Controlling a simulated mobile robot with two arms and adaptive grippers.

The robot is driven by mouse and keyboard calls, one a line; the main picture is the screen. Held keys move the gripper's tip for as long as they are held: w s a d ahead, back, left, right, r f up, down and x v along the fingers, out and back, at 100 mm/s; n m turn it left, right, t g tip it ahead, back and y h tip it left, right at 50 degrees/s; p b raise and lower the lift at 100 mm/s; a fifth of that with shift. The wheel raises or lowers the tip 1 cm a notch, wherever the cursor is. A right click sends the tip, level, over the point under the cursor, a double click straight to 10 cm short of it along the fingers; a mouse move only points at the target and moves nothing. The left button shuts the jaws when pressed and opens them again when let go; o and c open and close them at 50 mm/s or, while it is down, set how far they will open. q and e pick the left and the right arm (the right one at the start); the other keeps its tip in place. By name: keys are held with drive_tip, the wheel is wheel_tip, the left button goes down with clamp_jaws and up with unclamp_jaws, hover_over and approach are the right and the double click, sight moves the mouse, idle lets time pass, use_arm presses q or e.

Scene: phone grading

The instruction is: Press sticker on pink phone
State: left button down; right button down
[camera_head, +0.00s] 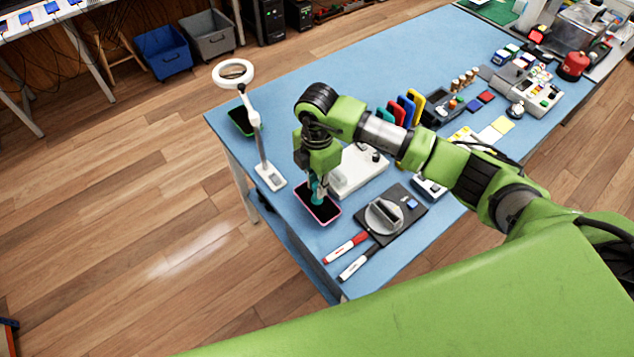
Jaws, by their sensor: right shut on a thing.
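My right gripper (318,190) points down over a dark rectangular thing with a pink rim (328,215) near the table's left end. I cannot tell whether this is the pink phone or a shallow tray. The right gripper is shut on a small teal thing (317,186), mostly hidden by the fingers. I cannot tell whether its lower end touches the dark surface below. I cannot make out a sticker for certain. My left gripper is not in view.
The blue table (284,92) holds a white ring lamp (232,72), a green-rimmed dark thing (240,121) and a white device (358,172). A round grey holder on a dark base (407,218) and two markers (345,248) lie to the right. Several coloured upright pieces (404,110) stand behind.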

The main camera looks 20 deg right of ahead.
drive_tip(key=shift+r+p, duration=2.35)
drive_tip(key=shift+r, duration=1.1)
drive_tip(key=shift+f, duration=0.1)
